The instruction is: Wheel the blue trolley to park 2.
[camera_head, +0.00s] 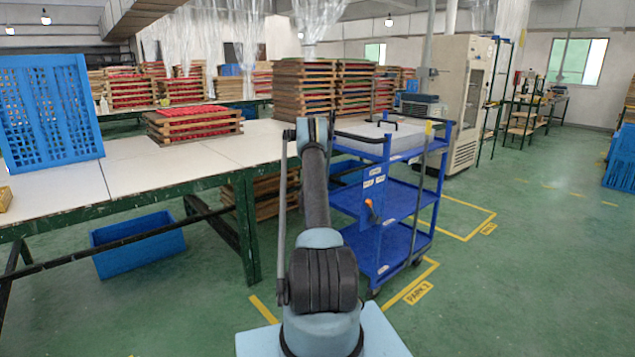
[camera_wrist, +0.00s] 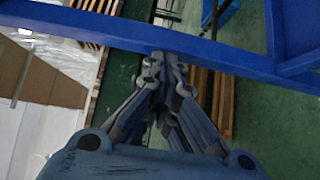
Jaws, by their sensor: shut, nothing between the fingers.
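The blue trolley (camera_head: 405,200) stands upright beyond my arm, right of the long table, with three levels. Its wheels are by the nearer yellow floor lines (camera_head: 410,287), whose label starts with PARK; I cannot read its number surely. My gripper is hidden behind my arm in the head view. In the wrist view my gripper (camera_wrist: 165,62) is shut and empty, its fingertips at the lower edge of a blue trolley bar (camera_wrist: 225,54). I cannot tell whether they touch it. The bar is not between the fingers.
A second yellow-marked bay (camera_head: 475,213) behind the trolley looks empty where visible. The white table (camera_head: 150,178) with green legs is close on the left, a blue crate (camera_head: 138,245) under it. A tall cabinet (camera_head: 465,90) stands behind.

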